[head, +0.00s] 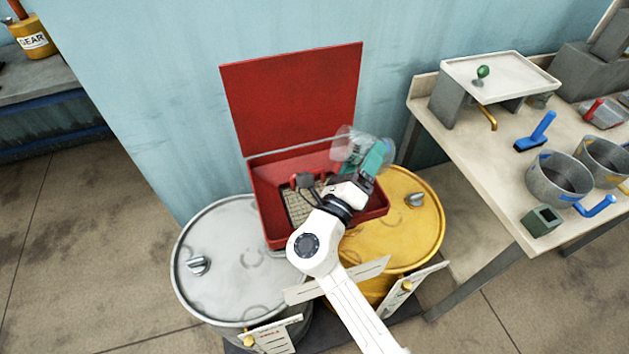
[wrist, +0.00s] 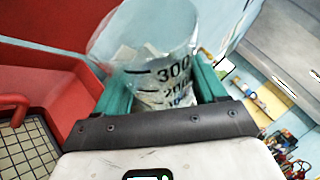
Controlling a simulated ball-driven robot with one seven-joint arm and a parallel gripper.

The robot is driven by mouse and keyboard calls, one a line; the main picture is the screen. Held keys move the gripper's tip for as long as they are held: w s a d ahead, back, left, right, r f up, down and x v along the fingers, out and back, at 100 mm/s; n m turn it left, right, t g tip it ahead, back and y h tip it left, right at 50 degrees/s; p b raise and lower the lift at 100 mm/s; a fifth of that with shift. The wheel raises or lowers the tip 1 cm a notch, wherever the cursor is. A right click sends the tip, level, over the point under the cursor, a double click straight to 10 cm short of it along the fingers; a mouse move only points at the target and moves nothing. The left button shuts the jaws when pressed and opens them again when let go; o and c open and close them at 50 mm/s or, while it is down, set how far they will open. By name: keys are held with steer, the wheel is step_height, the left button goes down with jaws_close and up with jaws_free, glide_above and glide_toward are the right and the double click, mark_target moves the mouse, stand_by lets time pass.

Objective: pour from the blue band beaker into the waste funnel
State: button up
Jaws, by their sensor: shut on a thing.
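A clear beaker (head: 354,146) with black volume marks is held by my gripper (head: 370,160) above the right rear edge of the waste funnel. In the wrist view the beaker (wrist: 160,48) sits between the teal fingers, its marks facing me; my gripper (wrist: 163,88) is shut on it. I cannot make out a blue band, nor how far the beaker is tilted. The waste funnel is a red box (head: 267,205) with its lid (head: 292,100) raised and a grid inside. Its red wall also shows in the wrist view (wrist: 75,92). My arm hides part of the box.
The funnel stands over a grey drum (head: 225,265) and a yellow drum (head: 420,225). A bench (head: 500,180) at right holds a blue brush (head: 536,132), grey buckets (head: 558,180) and a white raised tray (head: 500,75). The blue wall (head: 170,100) is close behind the lid.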

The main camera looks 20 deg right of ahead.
steer(key=shift+f+m+g, duration=0.15)
steer(key=shift+m+g, duration=0.15)
steer(key=shift+m, duration=0.3)
steer(key=shift+f+m+g+y+p, duration=0.5)
steer(key=shift+m+g+p, duration=0.1)
steer(key=shift+m+p, duration=0.5)
steer(key=shift+d+f+m+g+y+p, duration=0.1)
steer(key=shift+f+m+g+y+p, duration=0.35)
steer(key=shift+m+p, duration=0.45)
steer(key=shift+s+d+r+m+y+p, duration=0.1)
steer(key=shift+d+r+m+y+p, duration=0.25)
steer(key=shift+p, duration=0.65)
steer(key=shift+s+d+f+m+g+y, duration=0.15)
steer(key=shift+d+m+g+y, duration=0.45)
steer(key=shift+d+m, duration=0.3)
steer(key=shift+s+d+f+m+y, duration=0.1)
steer(key=shift+d+f+m+y, duration=0.15)
steer(key=shift+m+y, duration=0.35)
steer(key=shift+d+r+m+y, duration=0.3)
steer(key=shift+m+y, duration=0.15)
steer(key=shift+y, duration=0.05)
steer(key=shift+s, duration=0.15)
